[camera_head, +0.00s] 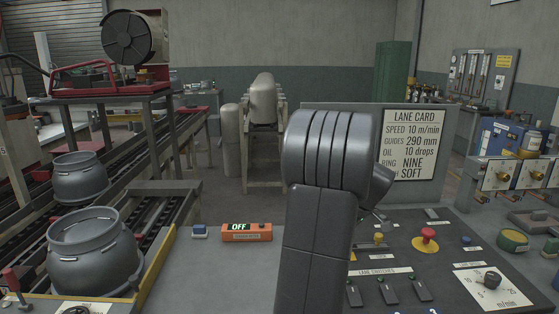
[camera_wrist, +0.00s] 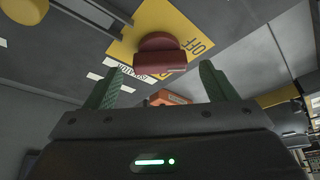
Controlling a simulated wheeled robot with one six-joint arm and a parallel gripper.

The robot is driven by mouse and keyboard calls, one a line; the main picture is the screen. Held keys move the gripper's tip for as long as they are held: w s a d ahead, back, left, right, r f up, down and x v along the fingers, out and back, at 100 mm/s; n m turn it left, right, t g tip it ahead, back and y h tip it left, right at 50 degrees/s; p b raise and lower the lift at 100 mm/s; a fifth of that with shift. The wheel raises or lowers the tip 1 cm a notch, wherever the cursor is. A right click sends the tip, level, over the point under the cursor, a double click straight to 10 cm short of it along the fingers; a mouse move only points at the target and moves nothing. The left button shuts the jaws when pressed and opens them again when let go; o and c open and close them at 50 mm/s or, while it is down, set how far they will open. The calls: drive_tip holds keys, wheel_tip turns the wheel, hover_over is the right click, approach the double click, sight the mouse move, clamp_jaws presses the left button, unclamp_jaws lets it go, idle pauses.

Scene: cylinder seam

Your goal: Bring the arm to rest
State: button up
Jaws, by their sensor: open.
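My arm shows in the head view as thick dark grey links rising at the centre, in front of the lane card board. My gripper is hidden there. In the wrist view my gripper (camera_wrist: 161,78) has two green ribbed fingers spread wide apart with nothing held between them. A dark red knob (camera_wrist: 160,55) on a yellow plate (camera_wrist: 178,18) marked OFF lies beyond the fingertips, and I cannot tell how far off. An orange block (camera_wrist: 168,97) shows past the gripper body.
A control panel (camera_head: 470,285) with a red mushroom button (camera_head: 426,240) and switches lies right of my arm. An orange box (camera_head: 246,232) reading OFF sits on the grey bench. Grey cylinders (camera_head: 92,250) stand on the left conveyor. A lane card (camera_head: 411,144) stands behind.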

drive_tip(key=shift+x, duration=0.8)
